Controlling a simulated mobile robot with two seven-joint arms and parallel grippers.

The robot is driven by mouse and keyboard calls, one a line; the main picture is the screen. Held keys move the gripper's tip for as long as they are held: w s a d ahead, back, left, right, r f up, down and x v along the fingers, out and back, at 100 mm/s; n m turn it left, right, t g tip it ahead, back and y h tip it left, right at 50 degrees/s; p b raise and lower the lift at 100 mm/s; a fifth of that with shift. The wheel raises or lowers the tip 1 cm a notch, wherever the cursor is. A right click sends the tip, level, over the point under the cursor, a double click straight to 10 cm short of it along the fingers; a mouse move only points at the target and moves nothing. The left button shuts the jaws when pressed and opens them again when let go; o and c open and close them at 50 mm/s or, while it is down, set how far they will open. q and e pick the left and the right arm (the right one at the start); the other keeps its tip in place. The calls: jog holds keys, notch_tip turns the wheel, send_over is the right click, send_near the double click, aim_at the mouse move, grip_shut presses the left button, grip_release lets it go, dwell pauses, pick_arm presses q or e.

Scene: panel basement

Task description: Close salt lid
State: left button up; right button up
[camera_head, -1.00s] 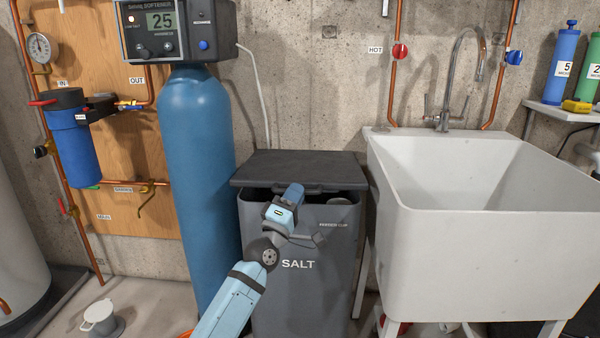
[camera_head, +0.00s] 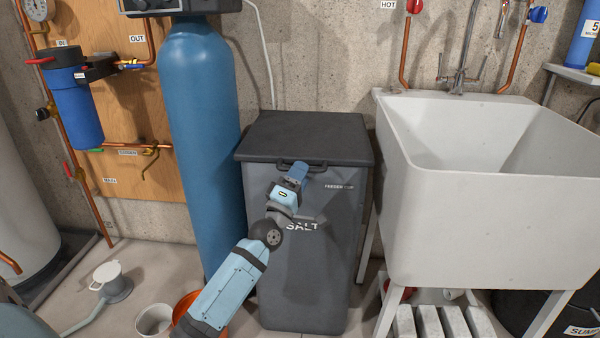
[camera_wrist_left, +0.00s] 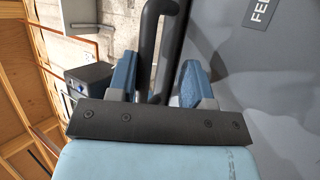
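The salt bin (camera_head: 335,240) is a dark grey box marked SALT, standing between the blue tank and the sink. Its dark lid (camera_head: 310,135) lies flat across the top, and I see no gap along the front edge. A black bar handle (camera_head: 287,164) is on the lid's front edge. My left gripper (camera_head: 297,173) is in front of the bin, just below the lid edge at the handle. In the left wrist view, its blue fingers (camera_wrist_left: 160,80) are apart, with the handle bar (camera_wrist_left: 150,45) showing in the space between them. My right gripper is not in view.
The blue softener tank (camera_head: 200,150) stands close at the left. The white sink (camera_head: 480,225) is close at the right.

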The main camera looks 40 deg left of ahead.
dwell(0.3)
pick_arm(q)
jog(key=shift+s, duration=0.25)
jog(key=p+v, duration=0.3)
jog(key=v, duration=1)
jog(key=shift+f, duration=0.2)
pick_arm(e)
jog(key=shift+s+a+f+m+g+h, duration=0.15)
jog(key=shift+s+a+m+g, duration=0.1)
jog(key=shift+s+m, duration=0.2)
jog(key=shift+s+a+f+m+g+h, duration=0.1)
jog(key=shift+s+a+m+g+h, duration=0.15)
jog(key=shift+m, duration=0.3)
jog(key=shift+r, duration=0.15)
